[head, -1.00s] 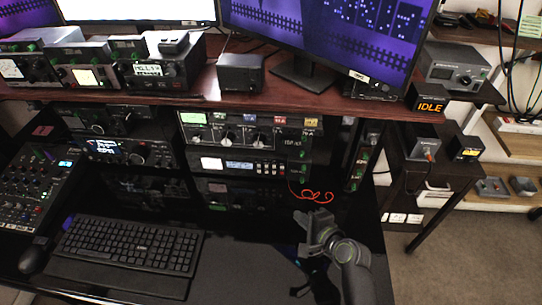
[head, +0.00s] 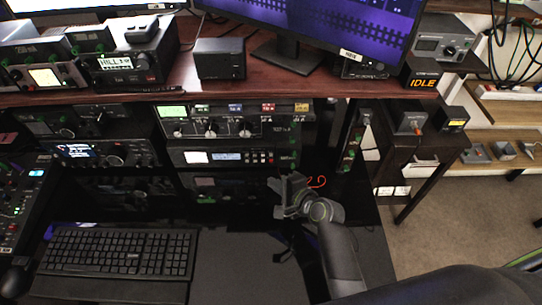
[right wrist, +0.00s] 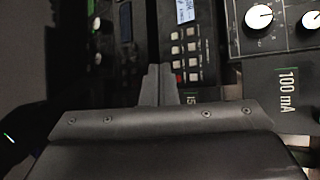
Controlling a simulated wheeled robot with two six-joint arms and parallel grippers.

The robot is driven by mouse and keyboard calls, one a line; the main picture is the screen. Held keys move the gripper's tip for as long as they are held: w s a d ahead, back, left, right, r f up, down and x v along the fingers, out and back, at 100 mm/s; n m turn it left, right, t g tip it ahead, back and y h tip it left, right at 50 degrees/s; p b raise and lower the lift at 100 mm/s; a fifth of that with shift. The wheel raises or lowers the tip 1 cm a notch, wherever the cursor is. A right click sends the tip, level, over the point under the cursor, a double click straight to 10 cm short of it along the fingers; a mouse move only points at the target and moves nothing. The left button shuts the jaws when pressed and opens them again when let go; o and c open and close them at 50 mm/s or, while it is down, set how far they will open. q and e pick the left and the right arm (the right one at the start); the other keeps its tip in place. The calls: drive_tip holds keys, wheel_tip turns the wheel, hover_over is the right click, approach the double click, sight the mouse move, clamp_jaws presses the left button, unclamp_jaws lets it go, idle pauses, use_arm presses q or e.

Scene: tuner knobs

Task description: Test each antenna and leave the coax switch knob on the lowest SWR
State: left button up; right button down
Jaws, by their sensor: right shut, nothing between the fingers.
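My right gripper (head: 285,192) is shut and empty, in front of the lower rack units. In the right wrist view its closed fingers (right wrist: 158,85) show over a dark panel with small buttons; contact cannot be told. A rack panel (head: 237,120) with several white-marked knobs and a lit green meter is up and left of the gripper. A grey box (head: 440,47) with a round knob stands at the upper right; I cannot tell which knob is the coax switch. A small black display (head: 423,81) reads IDLE in orange. My left gripper is not in view.
A keyboard (head: 118,252) lies on the black desk at the left. Radios (head: 133,62) and a monitor (head: 345,30) stand on the wooden shelf above the rack. A side table (head: 420,160) holds small boxes at the right. The desk right of the keyboard is clear.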

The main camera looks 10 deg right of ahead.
sight(271, 155)
drive_tip(key=w, duration=0.2)
drive_tip(key=w+d+b, duration=0.1)
drive_tip(key=w, duration=0.1)
drive_tip(key=shift+w, duration=0.4)
drive_tip(key=shift+w+d, duration=0.15)
drive_tip(key=shift+w, duration=0.65)
idle(1.1)
drive_tip(key=shift+w+d, duration=0.1)
drive_tip(key=shift+w, duration=0.3)
drive_tip(key=shift+w, duration=0.3)
idle(0.6)
drive_tip(key=shift+s, duration=0.1)
drive_tip(key=shift+s+r+p, duration=0.1)
drive_tip(key=shift+s+p, duration=0.45)
drive_tip(key=shift+p, duration=0.1)
drive_tip(key=shift+s, duration=0.1)
